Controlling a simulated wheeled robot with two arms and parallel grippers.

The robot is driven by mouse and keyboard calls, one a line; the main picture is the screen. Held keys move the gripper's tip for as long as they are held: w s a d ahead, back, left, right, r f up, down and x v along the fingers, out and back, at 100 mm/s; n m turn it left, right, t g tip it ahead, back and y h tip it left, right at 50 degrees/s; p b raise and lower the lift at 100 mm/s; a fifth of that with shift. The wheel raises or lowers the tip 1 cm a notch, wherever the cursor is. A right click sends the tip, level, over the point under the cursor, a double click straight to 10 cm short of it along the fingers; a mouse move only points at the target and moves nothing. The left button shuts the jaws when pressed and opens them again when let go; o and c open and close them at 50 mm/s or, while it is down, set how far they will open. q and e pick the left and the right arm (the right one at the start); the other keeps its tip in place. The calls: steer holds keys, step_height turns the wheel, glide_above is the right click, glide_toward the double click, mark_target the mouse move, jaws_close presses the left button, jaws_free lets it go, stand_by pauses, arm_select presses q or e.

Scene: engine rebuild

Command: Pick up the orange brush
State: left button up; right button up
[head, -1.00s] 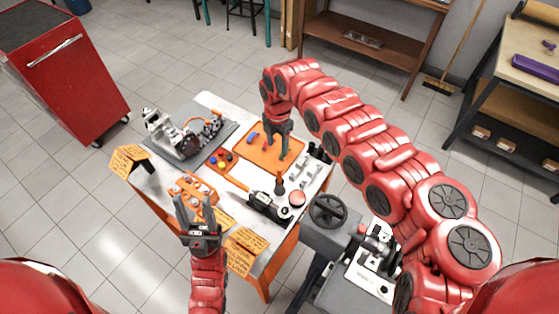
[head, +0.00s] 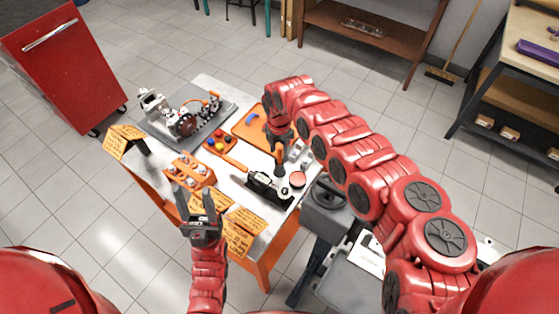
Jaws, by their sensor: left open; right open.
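What appears to be the orange brush (head: 280,158) stands upright on the workbench, with an orange handle and a dark lower end. It is small and partly covered by my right gripper (head: 279,146), which points down at its top with the fingers open. I cannot tell whether the fingers touch the handle. My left gripper (head: 198,197) is open and empty, above the front left edge of the workbench, pointing away from me.
A grey machine with a handwheel (head: 326,192) stands to the right.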

mark_target(280, 157)
step_height(280, 157, down, 4)
steer(key=shift+w+r+b, duration=0.15)
steer(key=shift+r+b, duration=0.05)
steer(key=shift+b, duration=0.5)
steer(key=shift+r, duration=0.2)
steer(key=shift+c, duration=0.3)
jaws_close()
steer(key=shift+d+r, duration=0.1)
steer(key=shift+r, duration=0.4)
step_height(280, 157, up, 8)
steer(key=b, duration=0.3)
steer(key=shift+r, duration=0.5)
